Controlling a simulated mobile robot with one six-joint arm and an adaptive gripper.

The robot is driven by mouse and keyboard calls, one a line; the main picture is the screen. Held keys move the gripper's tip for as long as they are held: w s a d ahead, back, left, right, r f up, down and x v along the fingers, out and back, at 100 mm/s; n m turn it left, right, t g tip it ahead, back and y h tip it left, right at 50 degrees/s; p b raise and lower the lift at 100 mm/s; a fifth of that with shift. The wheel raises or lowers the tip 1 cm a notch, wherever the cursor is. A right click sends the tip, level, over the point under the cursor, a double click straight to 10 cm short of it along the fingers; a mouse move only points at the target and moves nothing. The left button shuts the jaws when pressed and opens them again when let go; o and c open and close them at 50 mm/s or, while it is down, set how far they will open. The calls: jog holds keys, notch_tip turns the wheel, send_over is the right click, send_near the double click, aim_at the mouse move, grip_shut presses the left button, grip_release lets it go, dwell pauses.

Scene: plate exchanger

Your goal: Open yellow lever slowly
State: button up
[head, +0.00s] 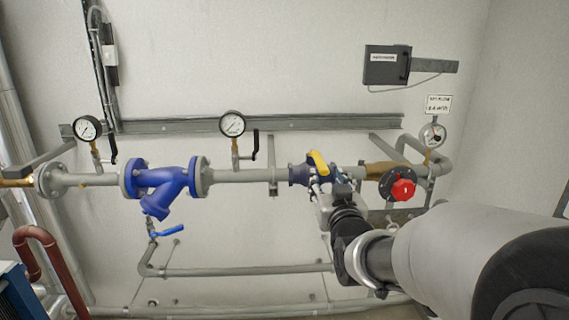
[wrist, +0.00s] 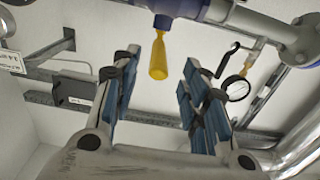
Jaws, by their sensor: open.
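The yellow lever (head: 318,162) sits on a dark blue valve in the grey pipe, right of centre in the head view. There it slants from upper left to lower right. In the wrist view the yellow lever (wrist: 158,57) hangs from the valve body (wrist: 175,8) at the top, between the lines of the two fingers. My gripper (wrist: 158,72) is open, with blue-padded fingers on both sides of the lever and a gap to each. In the head view my gripper (head: 328,184) is just below the lever and partly covers the valve. Contact cannot be told.
A red handwheel (head: 403,189) is close to the right of my gripper. A blue strainer (head: 160,187) and two gauges (head: 233,124) are to the left. A lower pipe (head: 250,270) runs beneath. The wall above the pipe is mostly clear.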

aim_at(319, 164)
jog(key=w, duration=1)
jog(key=shift+w, duration=0.3)
jog(key=shift+c, duration=0.6)
grip_shut()
